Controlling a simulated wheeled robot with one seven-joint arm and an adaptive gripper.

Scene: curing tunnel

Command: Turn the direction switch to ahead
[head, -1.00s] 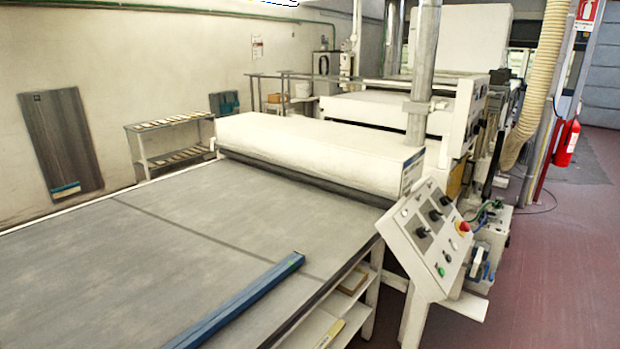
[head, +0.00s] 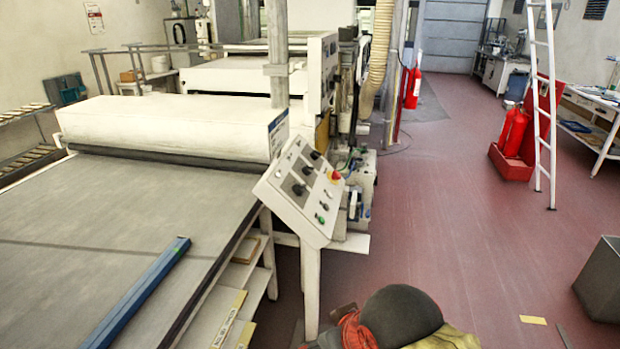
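The control panel (head: 291,207) is a tilted white box on a post at the right front corner of the conveyor machine. It carries several black rotary switches, among them one at its lower left (head: 298,189) and one near its top (head: 315,155). My gripper is not in view.
The conveyor bed (head: 110,215) lies left of the panel, with a blue bar (head: 140,290) on it. A dark rounded object with red and yellow cloth (head: 400,318) is on the floor before the panel. Red floor (head: 450,220) is open to the right; a white ladder (head: 543,110) and grey bin (head: 600,280) stand beyond.

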